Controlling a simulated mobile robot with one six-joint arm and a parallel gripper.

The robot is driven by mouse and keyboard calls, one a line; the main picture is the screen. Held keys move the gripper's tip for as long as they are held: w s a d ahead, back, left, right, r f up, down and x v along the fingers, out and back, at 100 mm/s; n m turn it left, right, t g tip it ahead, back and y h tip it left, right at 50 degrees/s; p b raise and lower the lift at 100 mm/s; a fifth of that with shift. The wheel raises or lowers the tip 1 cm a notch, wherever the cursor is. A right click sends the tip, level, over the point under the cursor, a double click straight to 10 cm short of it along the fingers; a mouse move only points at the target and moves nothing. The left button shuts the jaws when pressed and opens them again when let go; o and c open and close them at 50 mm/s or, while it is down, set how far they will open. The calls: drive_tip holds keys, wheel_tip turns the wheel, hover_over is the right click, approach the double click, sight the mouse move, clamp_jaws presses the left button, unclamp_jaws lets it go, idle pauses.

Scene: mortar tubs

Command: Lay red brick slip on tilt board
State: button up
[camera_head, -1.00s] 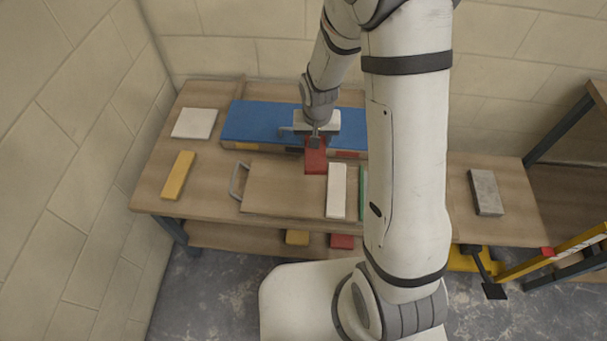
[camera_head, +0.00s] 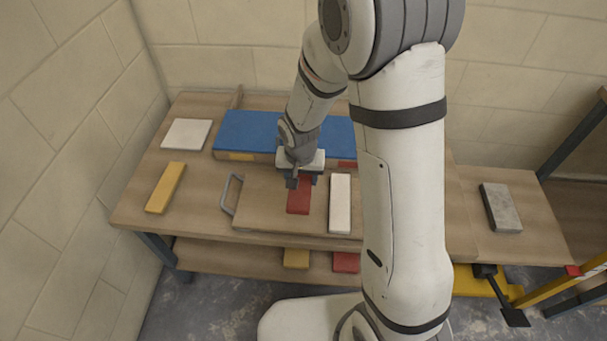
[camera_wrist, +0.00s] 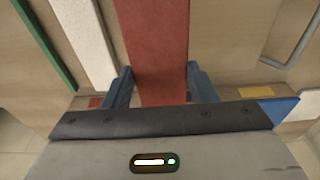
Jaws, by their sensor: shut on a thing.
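The red brick slip (camera_head: 299,199) is between the fingers of my gripper (camera_head: 298,184), which is shut on it. In the wrist view the slip (camera_wrist: 155,40) runs away from the fingers (camera_wrist: 160,80). The tilt board (camera_head: 262,212) is a wooden board with a grey handle (camera_head: 229,193) on its left. The red slip is over the board, left of the white slip (camera_head: 340,205) and roughly parallel to it. I cannot tell whether the red slip touches the board. A green slip (camera_wrist: 45,45) shows beyond the white slip (camera_wrist: 85,35) in the wrist view.
A blue-topped block (camera_head: 240,130) with coloured patches on its front stands behind the board. A yellow slip (camera_head: 166,187) and a white tile (camera_head: 187,133) lie on the left of the bench. A grey block (camera_head: 500,207) lies on the right. A lower shelf holds yellow and red pieces.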

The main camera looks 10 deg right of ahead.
wheel_tip(320, 180, down, 8)
drive_tip(key=b, duration=0.5)
drive_tip(key=shift+r+b, duration=0.2)
drive_tip(key=shift+b, duration=0.2)
drive_tip(key=shift+f+b, duration=0.5)
drive_tip(key=o, duration=1.3)
drive_tip(key=shift+o, duration=0.2)
drive_tip(key=shift+s+r+p, duration=0.2)
drive_tip(key=shift+r+p, duration=0.1)
drive_tip(key=shift+r, duration=1.1)
drive_tip(key=shift+s+r+p, duration=0.2)
drive_tip(key=shift+r+p, duration=0.15)
drive_tip(key=shift+r, duration=1.05)
drive_tip(key=shift+s+r+p, duration=0.2)
drive_tip(key=shift+r+p, duration=0.1)
drive_tip(key=shift+r, duration=1.1)
drive_tip(key=s+d+r+p, duration=0.3)
drive_tip(key=s+r, duration=0.2)
drive_tip(key=r, duration=0.3)
drive_tip(key=s+d+r+n+p, duration=0.1)
drive_tip(key=s+d+r+p, duration=0.3)
drive_tip(key=r, duration=0.5)
drive_tip(key=s+d+r+n+p, duration=0.1)
drive_tip(key=s+d+r+p, duration=0.2)
drive_tip(key=s+r, duration=0.3)
wheel_tip(320, 180, up, 3)
drive_tip(key=shift+s+d+r+t+p, duration=0.15)
drive_tip(key=shift+t+p, duration=0.25)
drive_tip(key=shift+p, duration=0.3)
